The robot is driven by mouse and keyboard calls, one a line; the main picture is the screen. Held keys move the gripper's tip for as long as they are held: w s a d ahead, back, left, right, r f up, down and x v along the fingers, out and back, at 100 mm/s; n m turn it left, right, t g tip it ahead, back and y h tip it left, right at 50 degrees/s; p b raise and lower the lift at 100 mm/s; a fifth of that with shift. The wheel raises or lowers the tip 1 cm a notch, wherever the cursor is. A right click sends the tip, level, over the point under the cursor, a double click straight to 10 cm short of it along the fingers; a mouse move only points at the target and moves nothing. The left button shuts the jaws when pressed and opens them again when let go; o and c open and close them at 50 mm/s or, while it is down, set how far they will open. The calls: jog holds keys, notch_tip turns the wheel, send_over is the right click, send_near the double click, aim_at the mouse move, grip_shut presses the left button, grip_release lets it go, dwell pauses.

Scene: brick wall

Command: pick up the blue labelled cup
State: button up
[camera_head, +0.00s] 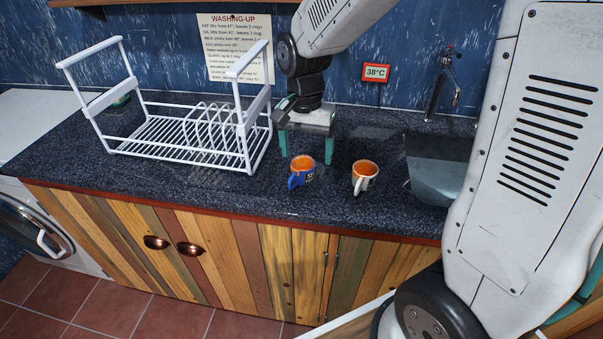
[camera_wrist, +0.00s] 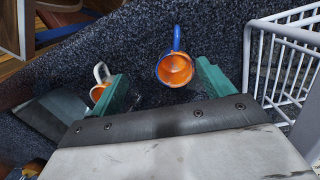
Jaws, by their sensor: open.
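The blue labelled cup (camera_head: 302,170) stands upright on the dark speckled counter, orange inside, its blue handle toward the front edge. It also shows in the wrist view (camera_wrist: 175,68), ahead of the gap between the fingers and nearer the right finger. A second cup (camera_head: 364,176), white with an orange inside, stands to its right. In the wrist view this white cup (camera_wrist: 99,90) is partly hidden by the left finger. My gripper (camera_head: 308,158) is open and empty, its teal fingers pointing down just behind the blue cup.
A white dish rack (camera_head: 185,145) stands left of the cups. A sink (camera_head: 440,165) with a tap (camera_head: 445,85) lies to the right. The counter's front edge (camera_head: 230,213) runs close in front of the cups. A sign (camera_head: 235,50) and a 38°C display (camera_head: 375,72) hang behind.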

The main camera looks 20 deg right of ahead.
aim_at(302, 167)
jog(key=f+m, duration=0.1)
jog(key=f, duration=0.1)
jog(key=w+f, duration=0.1)
jog(key=f, duration=0.1)
jog(key=w+f+m, duration=0.1)
jog(key=f, duration=0.2)
jog(key=shift+w+m+t, duration=0.15)
jog(key=shift+m+t, duration=0.15)
jog(key=shift+t, duration=0.1)
jog(key=shift+c, duration=0.3)
jog(key=c, duration=1.1)
